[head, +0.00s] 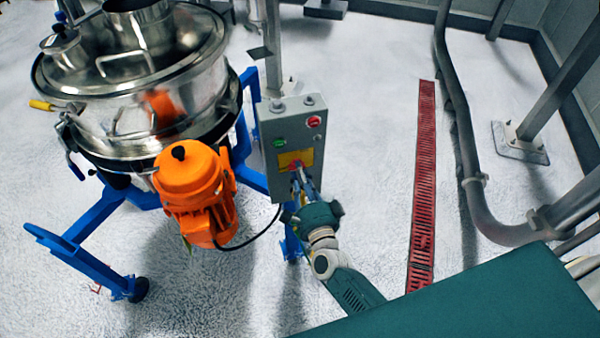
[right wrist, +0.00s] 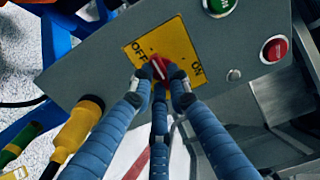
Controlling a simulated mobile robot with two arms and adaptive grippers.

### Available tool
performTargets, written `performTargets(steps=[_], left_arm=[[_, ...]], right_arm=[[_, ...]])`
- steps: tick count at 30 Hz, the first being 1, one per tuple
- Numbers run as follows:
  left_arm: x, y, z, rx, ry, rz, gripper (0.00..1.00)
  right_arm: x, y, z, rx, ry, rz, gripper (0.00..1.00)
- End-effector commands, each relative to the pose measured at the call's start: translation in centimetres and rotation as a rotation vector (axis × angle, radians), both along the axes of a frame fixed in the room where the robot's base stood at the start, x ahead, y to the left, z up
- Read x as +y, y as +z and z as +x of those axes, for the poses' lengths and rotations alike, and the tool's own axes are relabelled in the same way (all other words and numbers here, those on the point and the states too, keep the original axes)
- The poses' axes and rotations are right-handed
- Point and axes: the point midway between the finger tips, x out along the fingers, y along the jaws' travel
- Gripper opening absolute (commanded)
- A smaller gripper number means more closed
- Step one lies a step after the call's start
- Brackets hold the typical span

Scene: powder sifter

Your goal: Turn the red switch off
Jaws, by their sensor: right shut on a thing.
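The red switch (right wrist: 158,66) sits on a yellow plate (right wrist: 165,40) marked OFF and ON, on the face of a grey control box (right wrist: 95,72). In the head view the box (head: 272,150) stands upright on a post, and the plate (head: 284,159) is low on its front. My right gripper (head: 297,172) reaches it from below. In the right wrist view its blue fingers (right wrist: 157,78) are shut on the red switch and hide part of it. I cannot tell which mark the switch points to. My left gripper is not in view.
A green button (right wrist: 218,5) and a red button (right wrist: 273,49) are on the same box. An orange motor (head: 195,192) and a steel sifter (head: 120,110) on a blue wheeled frame (head: 85,232) stand left of it. The floor right of the box is clear up to a red drain (head: 423,180).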

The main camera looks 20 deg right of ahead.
Motion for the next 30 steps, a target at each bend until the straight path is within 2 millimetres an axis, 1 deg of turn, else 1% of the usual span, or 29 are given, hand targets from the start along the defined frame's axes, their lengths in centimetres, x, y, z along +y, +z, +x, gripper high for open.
performTargets(steps=[15,16,18,26,30], left_arm=[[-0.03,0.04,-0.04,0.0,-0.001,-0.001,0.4],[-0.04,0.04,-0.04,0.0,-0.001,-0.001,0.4],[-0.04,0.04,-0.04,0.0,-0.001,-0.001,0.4],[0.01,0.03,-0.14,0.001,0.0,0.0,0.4],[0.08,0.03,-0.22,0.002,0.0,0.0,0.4]], right_arm=[[0.13,-0.09,-0.03,0.003,0.003,-0.018,0.0],[0.13,-0.09,-0.03,0.003,0.003,-0.017,0.22],[0.12,-0.09,-0.04,0.003,0.002,-0.017,0.35],[0.05,-0.06,-0.03,0.002,0.001,-0.016,0.35],[0.06,-0.16,-0.77,0.004,0.001,-0.017,0.35]])
